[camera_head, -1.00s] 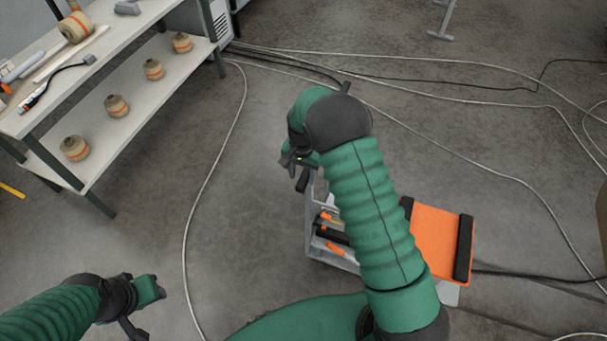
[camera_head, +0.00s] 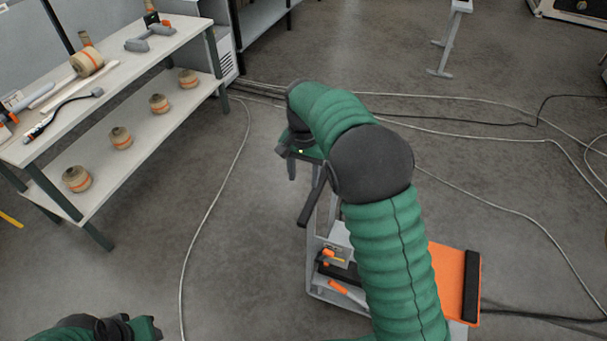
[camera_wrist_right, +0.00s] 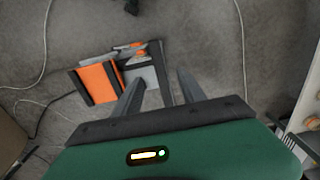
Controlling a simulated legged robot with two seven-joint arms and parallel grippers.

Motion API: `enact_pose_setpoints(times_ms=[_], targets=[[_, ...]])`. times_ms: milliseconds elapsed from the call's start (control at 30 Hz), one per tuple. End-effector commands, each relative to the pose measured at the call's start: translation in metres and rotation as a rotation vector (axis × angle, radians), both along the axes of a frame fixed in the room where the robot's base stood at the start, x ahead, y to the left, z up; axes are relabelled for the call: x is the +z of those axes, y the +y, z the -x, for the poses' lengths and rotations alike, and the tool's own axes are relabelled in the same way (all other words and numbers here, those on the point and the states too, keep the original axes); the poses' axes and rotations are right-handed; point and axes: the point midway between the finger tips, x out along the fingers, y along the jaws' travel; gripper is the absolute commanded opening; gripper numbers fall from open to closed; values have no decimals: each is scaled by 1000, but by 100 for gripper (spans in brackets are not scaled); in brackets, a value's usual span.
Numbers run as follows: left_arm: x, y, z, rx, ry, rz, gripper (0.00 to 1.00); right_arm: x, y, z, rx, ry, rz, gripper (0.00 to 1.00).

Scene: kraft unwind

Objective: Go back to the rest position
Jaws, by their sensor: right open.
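My right gripper (camera_head: 303,178) hangs at the end of my green-sleeved right arm in the head view, above the floor and left of the grey cart. In the right wrist view its two fingers (camera_wrist_right: 160,88) are spread apart with nothing held between them. My left arm shows only at the bottom left of the head view, with its dark wrist and green end part; the left fingers are not clearly seen.
A grey cart (camera_head: 320,292) with orange-handled tools and an orange panel (camera_head: 447,275) stands under my right arm. A two-level bench (camera_head: 130,75) with several tape rolls stands at left. Cables (camera_head: 217,190) cross the floor. Open floor lies between bench and cart.

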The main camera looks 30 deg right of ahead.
Motion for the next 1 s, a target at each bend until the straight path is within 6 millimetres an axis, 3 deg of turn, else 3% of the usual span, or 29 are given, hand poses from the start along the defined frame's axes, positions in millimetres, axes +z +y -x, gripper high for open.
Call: enact_pose_setpoints(times_ms=[133,533,633,767,1000], targets=[[-1,0,0,0,0,0,36,8,0,0,0,1,1,48],[0,0,0,0,0,0,36,8,0,1,3,-1,0,48],[-1,0,0,0,0,0,36,4,5,12,53,-16,-2,48],[-1,0,0,0,0,0,36,-11,26,54,249,-70,4,48],[-2,0,0,0,0,0,36,-47,70,161,716,-189,69,48]])
